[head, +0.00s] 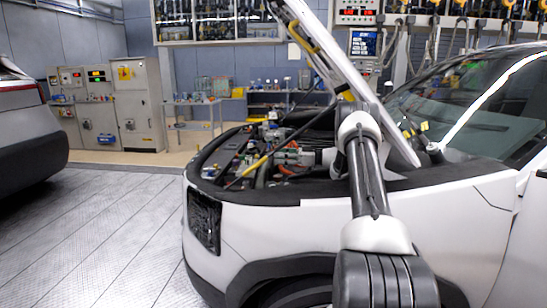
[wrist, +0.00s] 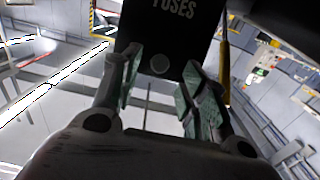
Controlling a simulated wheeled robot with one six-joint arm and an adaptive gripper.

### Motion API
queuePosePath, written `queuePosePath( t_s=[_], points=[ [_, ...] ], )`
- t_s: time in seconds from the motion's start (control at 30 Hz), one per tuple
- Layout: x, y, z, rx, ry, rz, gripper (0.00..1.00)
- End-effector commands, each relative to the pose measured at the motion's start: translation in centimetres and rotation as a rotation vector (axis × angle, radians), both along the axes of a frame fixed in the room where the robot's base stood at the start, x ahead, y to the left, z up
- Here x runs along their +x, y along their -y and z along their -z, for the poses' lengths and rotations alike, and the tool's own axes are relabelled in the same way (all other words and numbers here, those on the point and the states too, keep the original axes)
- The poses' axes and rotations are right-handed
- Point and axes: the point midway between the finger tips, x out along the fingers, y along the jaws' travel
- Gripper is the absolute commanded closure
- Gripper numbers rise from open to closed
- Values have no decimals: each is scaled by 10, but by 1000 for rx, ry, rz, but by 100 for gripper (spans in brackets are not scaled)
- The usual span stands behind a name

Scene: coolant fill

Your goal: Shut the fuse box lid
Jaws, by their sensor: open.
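In the wrist view, the fuse box lid (wrist: 172,38) is a black panel with the word FUSES in light letters and a round grey spot near its lower edge. My gripper (wrist: 161,78) is open, with one finger on each side of the panel's lower part. I cannot tell whether the fingers touch it, nor the lid's exact angle. In the head view my arm reaches into the engine bay (head: 285,150) of the white car; the fuse box and my gripper cannot be made out there.
The raised hood (head: 345,85) slants above the bay, close to my arm, with a thin rod (head: 280,145) in front. The car's front fender (head: 260,225) lies below my arm. Open floor (head: 100,235) is at the left, with another car (head: 30,130) at the far left.

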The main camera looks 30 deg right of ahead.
Motion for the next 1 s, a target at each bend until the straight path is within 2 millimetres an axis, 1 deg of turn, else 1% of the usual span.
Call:
queuePosePath(
  t_s=[0.03,0.1,0.2,0.33,0.53,0.67,0.7,0.77,0.8,1.0],
  points=[
    [4,-7,0,-1,-1,-2,56],
    [10,-15,0,-1,-1,0,56],
    [15,-22,0,-1,1,1,56],
    [18,-26,0,-1,0,1,56],
    [18,-26,0,-1,0,2,56],
    [18,-26,0,-1,0,2,80],
    [18,-26,0,-1,0,2,87],
    [18,-26,0,-1,0,2,98],
    [18,-26,0,-1,0,2,100],
    [18,-26,0,-3,-1,2,100]
  ],
)
